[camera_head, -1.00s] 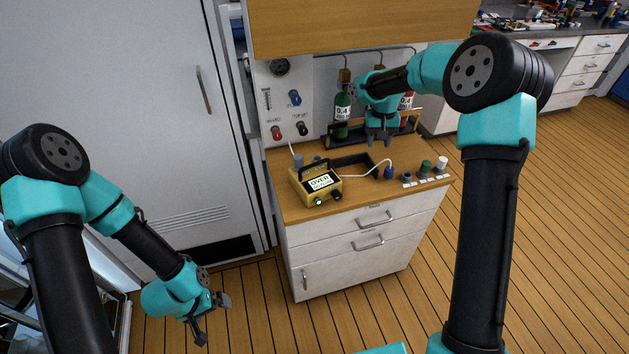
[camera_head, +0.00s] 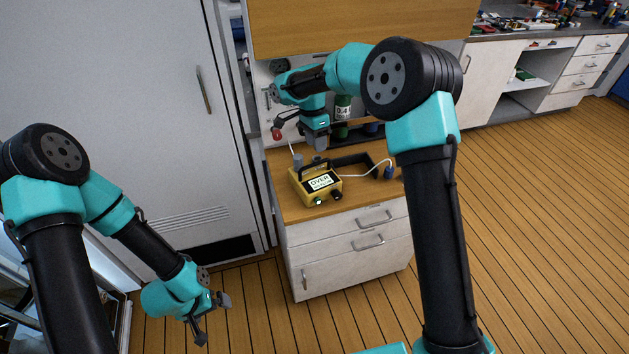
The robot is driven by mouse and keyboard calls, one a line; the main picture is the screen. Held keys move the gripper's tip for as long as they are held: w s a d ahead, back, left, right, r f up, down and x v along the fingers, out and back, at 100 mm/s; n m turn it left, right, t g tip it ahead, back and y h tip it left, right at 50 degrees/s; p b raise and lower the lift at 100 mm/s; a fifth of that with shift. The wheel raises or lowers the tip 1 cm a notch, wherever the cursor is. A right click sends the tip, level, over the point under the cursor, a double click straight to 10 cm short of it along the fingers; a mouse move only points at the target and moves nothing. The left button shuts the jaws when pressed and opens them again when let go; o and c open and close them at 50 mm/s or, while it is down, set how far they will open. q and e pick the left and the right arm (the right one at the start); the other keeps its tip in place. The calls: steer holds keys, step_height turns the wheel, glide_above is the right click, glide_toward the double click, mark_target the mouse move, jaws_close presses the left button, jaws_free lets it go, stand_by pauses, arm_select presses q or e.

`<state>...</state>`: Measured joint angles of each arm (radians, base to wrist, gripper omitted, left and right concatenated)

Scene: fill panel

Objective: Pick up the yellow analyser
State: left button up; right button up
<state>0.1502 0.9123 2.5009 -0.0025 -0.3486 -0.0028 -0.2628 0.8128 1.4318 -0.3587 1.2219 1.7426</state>
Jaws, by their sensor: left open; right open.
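The yellow analyser (camera_head: 327,194) stands on the wooden top of the cabinet, near its front left corner. It has a black handle on top and a lit screen reading "OVER". A white hose runs from it to a blue fitting (camera_head: 388,172) on the right. My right gripper (camera_head: 319,146) is open and empty, above and just behind the analyser, apart from it as far as I can tell. Its fingers are partly hidden. My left gripper (camera_head: 214,319) is open and empty, low in front of the closed door, left of the cabinet.
A green bottle (camera_head: 342,108) stands in a rack behind my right gripper. A gas panel with a red knob (camera_head: 276,134) is at the back left. The floor in front is clear.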

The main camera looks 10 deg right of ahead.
mark_target(320, 162)
steer(key=shift+s+d+f, duration=0.1)
steer(key=shift+f, duration=0.5)
steer(key=shift+s+d+f, duration=0.1)
steer(key=shift+f, duration=0.45)
steer(key=shift+f, duration=0.1)
steer(key=shift+s+d+f, duration=0.1)
steer(key=shift+s+f, duration=0.15)
steer(key=shift+f, duration=0.55)
steer(key=shift+s+d+f, duration=0.1)
steer(key=shift+s+f, duration=0.15)
steer(key=shift+f, duration=0.55)
steer(key=shift+s+d+f, duration=0.1)
steer(key=shift+s+f, duration=0.15)
steer(key=shift+f, duration=0.55)
steer(key=shift+a, duration=0.1)
steer(key=shift+c, duration=0.3)
jaws_close()
